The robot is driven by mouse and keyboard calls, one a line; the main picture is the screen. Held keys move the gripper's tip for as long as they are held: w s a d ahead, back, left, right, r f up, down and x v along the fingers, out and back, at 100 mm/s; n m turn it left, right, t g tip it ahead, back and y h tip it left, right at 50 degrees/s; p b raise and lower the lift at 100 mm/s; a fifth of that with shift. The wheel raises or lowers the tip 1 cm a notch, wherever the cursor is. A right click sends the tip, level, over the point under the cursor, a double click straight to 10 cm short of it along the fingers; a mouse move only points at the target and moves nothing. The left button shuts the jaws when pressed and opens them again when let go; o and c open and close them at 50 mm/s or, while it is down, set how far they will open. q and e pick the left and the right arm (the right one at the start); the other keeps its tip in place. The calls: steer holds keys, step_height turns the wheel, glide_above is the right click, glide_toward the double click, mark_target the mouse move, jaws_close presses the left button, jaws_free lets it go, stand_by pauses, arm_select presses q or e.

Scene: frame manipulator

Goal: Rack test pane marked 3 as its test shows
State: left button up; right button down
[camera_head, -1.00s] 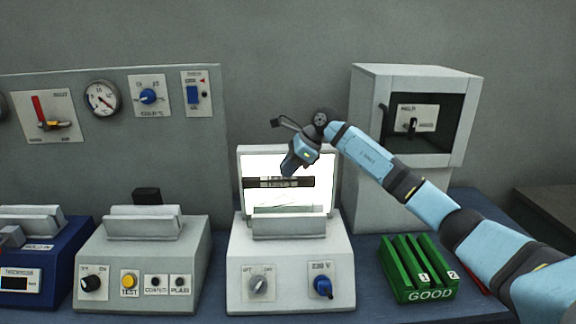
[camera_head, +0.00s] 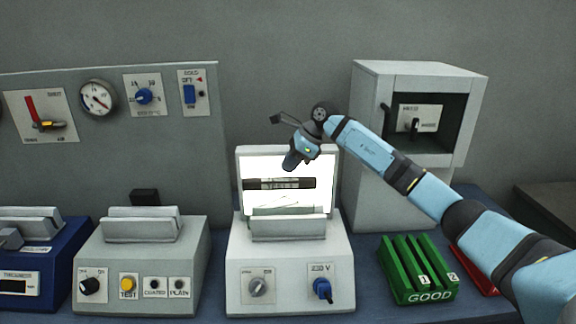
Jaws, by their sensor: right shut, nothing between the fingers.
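The light box (camera_head: 290,278) stands in the middle with a bright lit screen (camera_head: 262,165). A dark band (camera_head: 280,184) with a patterned middle crosses the screen, and a faint curved line shows below it. I cannot make out a number 3 or clear pane edges there. My right gripper (camera_head: 290,165) is shut and empty in front of the screen's upper right, pointing down. The green GOOD rack (camera_head: 430,296) to the right has slots and tabs marked 1 and 2. A red rack (camera_head: 470,268) is mostly hidden behind my right arm. My left gripper is out of view.
Left of the light box is a grey tester (camera_head: 140,270) with a knob, a TEST button and COATED and PLAIN lamps. A blue thickness device (camera_head: 35,262) stands at far left. An open-fronted cabinet (camera_head: 365,170) stands behind the green rack. A panel (camera_head: 60,165) with gauges backs the left side.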

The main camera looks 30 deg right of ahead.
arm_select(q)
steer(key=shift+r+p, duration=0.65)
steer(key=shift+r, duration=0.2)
arm_select(e)
steer(key=shift+a+r, duration=0.15)
steer(key=shift+r, duration=1.65)
